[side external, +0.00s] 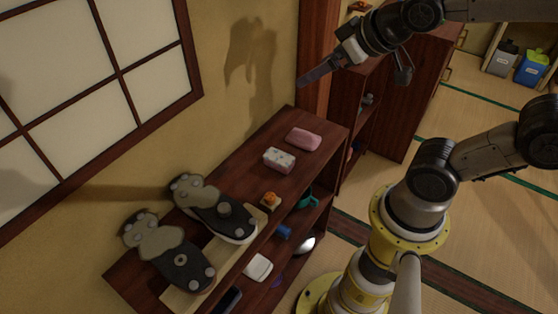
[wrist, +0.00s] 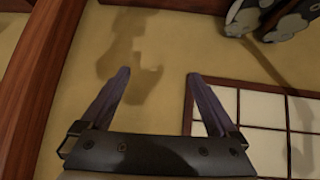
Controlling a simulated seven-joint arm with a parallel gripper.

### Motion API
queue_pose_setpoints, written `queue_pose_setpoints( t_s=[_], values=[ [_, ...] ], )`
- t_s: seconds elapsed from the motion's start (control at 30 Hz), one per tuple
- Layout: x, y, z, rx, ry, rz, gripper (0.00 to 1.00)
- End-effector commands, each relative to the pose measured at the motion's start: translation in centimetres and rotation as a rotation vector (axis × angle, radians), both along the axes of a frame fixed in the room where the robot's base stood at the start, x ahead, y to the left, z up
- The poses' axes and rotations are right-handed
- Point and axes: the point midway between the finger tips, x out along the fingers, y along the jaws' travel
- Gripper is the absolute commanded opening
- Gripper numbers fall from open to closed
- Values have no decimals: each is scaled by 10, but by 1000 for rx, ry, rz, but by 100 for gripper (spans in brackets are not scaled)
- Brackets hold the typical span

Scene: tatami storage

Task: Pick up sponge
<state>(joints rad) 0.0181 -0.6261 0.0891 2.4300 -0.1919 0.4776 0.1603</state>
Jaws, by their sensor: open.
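A pink, rounded block (side external: 303,138) lies on the top of the dark wooden shelf in the side external view. A speckled white-and-pink block (side external: 279,160) lies just in front of it, to its lower left. Either could be the sponge; I cannot tell for certain. My gripper (side external: 318,72) is raised above the shelf, well apart from both blocks. In the wrist view my gripper (wrist: 158,90) has its two fingers spread with nothing between them. That view faces the wall, and neither block shows in it.
The shelf's lower level (side external: 258,268) holds several items. A paper-paned window (wrist: 260,125) and a wooden post (wrist: 45,80) flank the wall.

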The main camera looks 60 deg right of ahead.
Motion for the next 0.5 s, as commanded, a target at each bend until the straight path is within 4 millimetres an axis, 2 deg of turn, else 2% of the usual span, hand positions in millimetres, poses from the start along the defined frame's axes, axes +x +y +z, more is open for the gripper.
queue_pose_setpoints(
  t_s=[0.03,0.17,0.3,0.4,0.5],
  values=[
    [19,-4,-8,-15,1,-1,95],
    [64,-12,-33,-41,-2,18,95],
    [104,-18,-84,-41,39,57,95],
    [120,-21,-130,-20,92,90,95],
    [124,-23,-180,10,163,115,95]
  ],
)
